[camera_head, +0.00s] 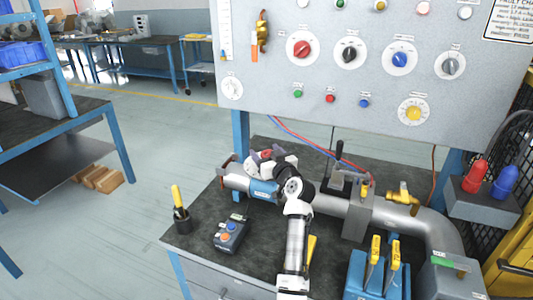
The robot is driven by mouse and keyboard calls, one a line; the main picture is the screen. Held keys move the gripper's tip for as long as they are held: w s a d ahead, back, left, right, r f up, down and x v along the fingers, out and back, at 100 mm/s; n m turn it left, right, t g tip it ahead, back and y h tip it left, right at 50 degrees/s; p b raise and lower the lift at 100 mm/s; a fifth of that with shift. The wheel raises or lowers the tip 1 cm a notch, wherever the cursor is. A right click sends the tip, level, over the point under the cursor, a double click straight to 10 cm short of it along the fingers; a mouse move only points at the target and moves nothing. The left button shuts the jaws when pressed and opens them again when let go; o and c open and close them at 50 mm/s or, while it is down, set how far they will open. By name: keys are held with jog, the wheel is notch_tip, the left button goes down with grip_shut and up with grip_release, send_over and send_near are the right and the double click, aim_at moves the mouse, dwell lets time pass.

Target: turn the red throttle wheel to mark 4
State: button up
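My arm reaches up from the bottom of the view and bends left over the grey pipe (329,203) on the bench. My gripper (262,160) is at the pipe's left part, close above it. A small red part (265,154) shows at my gripper, partly covered; it may be the red throttle wheel. Its marks cannot be read, and I cannot tell whether the fingers touch it or are open or shut. A separate red knob (302,49) on a white dial is on the upright panel, well above my gripper.
The grey panel (270,120) behind also carries black, blue, grey and yellow knobs. A control box (231,235) and a dark cup (182,222) stand left on the bench. A black lever (339,160), yellow valve (402,196) and blue holder (372,280) are right of my arm.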

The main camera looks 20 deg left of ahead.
jog(key=c, duration=0.8)
